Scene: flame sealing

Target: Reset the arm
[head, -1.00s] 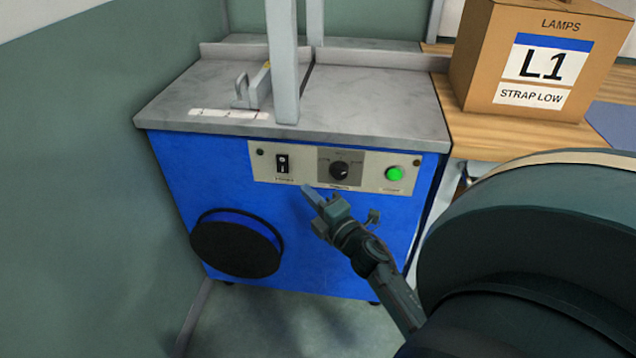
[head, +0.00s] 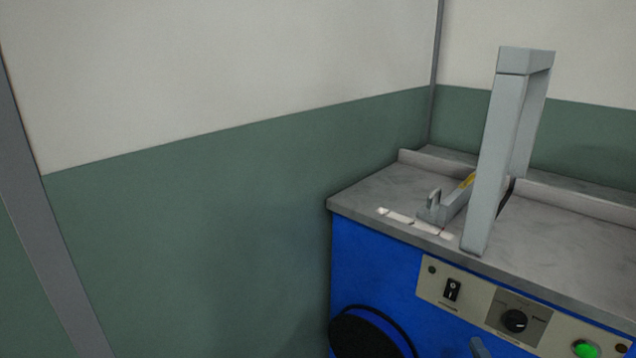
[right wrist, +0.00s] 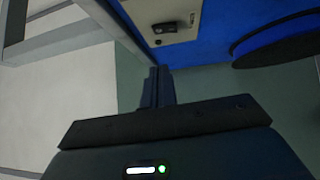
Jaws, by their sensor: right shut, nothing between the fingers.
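The blue machine (head: 375,262) stands at the right of the head view. Its control panel (head: 480,287) carries a black rocker switch (head: 452,290), a black knob (head: 514,321) and a lit green button (head: 586,348). The switch also shows in the right wrist view (right wrist: 165,28), apart from the fingers. My left gripper is not in view.
A grey arch (head: 492,160) rises from the machine's grey top (head: 590,235), beside a small metal bracket (head: 450,203). A black reel (head: 365,338) sits on the machine's front. A green and white wall (head: 200,220) stands close on the left.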

